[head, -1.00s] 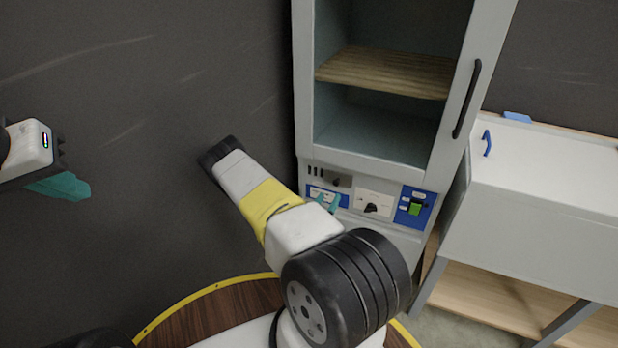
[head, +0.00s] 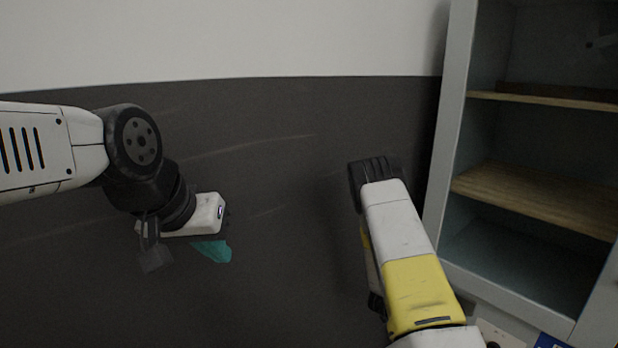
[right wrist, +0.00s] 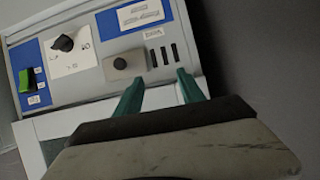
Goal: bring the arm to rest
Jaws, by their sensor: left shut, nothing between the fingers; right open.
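My left gripper (head: 213,251) hangs at the left of the head view, in front of the dark wall. Its teal fingers are together and hold nothing. My right arm (head: 400,240), white, yellow and black, rises from the bottom right of the head view, left of the cabinet. Its fingers are hidden there. In the right wrist view my right gripper (right wrist: 159,88) is open, its two teal fingers apart with nothing held between them. They point towards a control panel (right wrist: 95,93); I cannot tell whether they touch it.
A grey cabinet (head: 451,130) with wooden shelves (head: 540,198) stands at the right. Open space lies between my two arms before the wall.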

